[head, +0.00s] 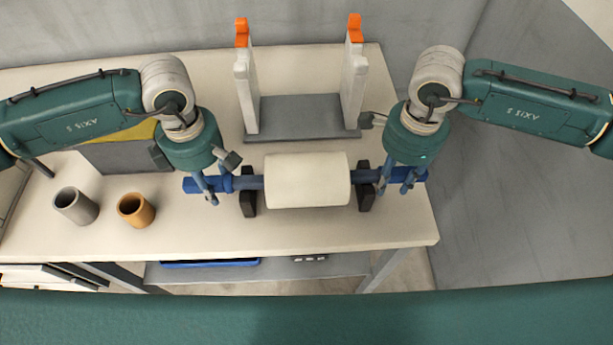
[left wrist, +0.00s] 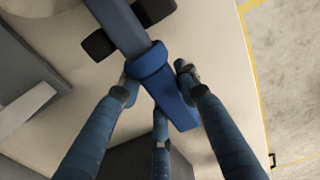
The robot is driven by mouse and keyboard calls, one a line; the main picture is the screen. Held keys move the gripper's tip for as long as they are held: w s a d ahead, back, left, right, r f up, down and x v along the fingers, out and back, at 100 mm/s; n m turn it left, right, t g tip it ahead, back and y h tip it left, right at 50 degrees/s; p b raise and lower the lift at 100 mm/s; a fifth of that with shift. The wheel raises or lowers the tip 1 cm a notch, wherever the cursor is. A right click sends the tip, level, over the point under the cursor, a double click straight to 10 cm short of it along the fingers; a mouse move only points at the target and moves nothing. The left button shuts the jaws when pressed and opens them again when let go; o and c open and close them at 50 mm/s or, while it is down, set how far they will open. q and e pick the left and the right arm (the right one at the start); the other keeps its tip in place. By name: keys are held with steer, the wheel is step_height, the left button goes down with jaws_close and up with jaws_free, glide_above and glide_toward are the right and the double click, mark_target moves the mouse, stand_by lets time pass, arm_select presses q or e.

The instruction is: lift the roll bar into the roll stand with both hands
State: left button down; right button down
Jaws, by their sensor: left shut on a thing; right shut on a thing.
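The roll bar is a blue bar with a fat cream roll (head: 307,180) around its middle. It lies across two dark rests (head: 248,203) on the table. The roll stand (head: 300,117) stands behind it, with a grey base and two white uprights tipped in orange. My left gripper (head: 207,190) is shut on the bar's left end; in the left wrist view its fingers sit around the blue end (left wrist: 160,85), by a collar. My right gripper (head: 398,180) is shut on the bar's right end. The fingers partly hide both ends.
A grey cup (head: 76,206) and an orange cup (head: 136,210) stand at the left of the table (head: 300,238). A grey and yellow box (head: 120,150) is behind them, partly under my left arm. The table's right edge is close to my right gripper.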

mark_target(211, 176)
arm_select(q)
steer(key=shift+w+r, duration=0.1)
steer(key=shift+r, duration=0.1)
arm_select(e)
steer(key=shift+w+r, duration=0.1)
steer(key=shift+r, duration=0.05)
